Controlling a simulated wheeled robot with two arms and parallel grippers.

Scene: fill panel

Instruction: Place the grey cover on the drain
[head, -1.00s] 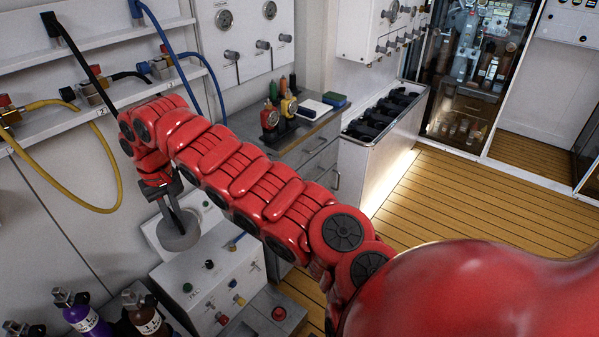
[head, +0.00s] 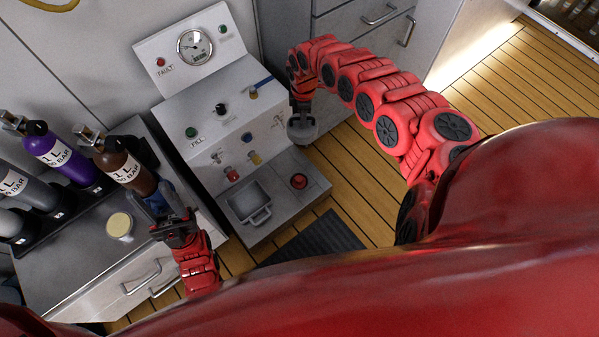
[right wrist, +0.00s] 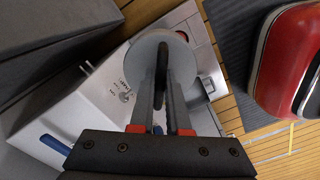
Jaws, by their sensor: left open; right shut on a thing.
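The grey cover (head: 301,132) is a round disc with an upright handle. My right gripper (head: 303,108) is shut on that handle and holds the cover near the right edge of the fill panel. The right wrist view shows the disc (right wrist: 140,65) beyond the fingers (right wrist: 162,85), with panel and floor behind it.
The fill panel (head: 190,105) has a gauge, knobs and a red button (head: 299,181) beside the basin. A brown bottle (head: 125,168) and a purple bottle (head: 62,158) stand in a rack at left. A pale round disc (head: 119,224) lies on the left counter. Wooden floor is free at right.

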